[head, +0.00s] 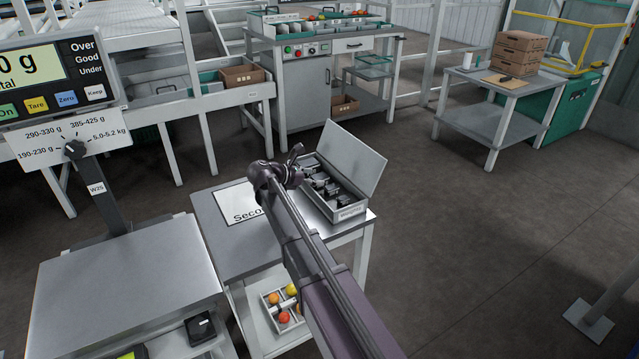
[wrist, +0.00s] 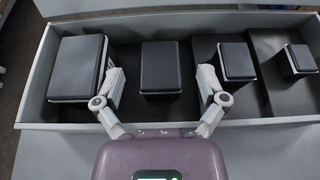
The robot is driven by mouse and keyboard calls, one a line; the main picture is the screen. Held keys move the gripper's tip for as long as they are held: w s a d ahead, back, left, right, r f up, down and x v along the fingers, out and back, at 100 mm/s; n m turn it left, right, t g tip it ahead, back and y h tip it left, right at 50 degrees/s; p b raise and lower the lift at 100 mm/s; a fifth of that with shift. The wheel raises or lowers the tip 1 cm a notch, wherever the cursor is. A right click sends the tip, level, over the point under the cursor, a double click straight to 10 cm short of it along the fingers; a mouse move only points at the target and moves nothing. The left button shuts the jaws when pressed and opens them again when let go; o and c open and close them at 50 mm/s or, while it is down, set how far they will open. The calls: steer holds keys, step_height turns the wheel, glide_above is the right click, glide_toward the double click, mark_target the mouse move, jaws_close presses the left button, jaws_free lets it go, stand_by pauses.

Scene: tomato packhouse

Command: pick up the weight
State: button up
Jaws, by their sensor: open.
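The weights box (head: 349,212), a grey case with its lid raised, stands on the small table and holds several dark weights. In the wrist view its bare rim (wrist: 236,118) runs along the front of the row. The largest weight (wrist: 80,68) is at the left, then a medium block (wrist: 161,68), a smaller one (wrist: 237,61) and the smallest (wrist: 301,59) at the right. My gripper (wrist: 160,73) is open, its fingers apart on either side of the medium block in the picture. I cannot tell if they touch it. In the head view my gripper (head: 296,164) is over the box's left side.
The raised lid (head: 350,160) stands at the box's back right. A white sheet (head: 238,204) lies left of the box. A scale platform (head: 130,275) and its display (head: 38,75) are at the left. A tray with tomatoes (head: 270,298) sits below.

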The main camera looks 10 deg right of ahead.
mark_target(314, 178)
stand_by(0.4)
jaws_close()
steer(key=shift+r, duration=0.25)
step_height(314, 178, up, 10)
steer(key=p, duration=1)
steer(key=shift+f, duration=0.25)
stand_by(0.5)
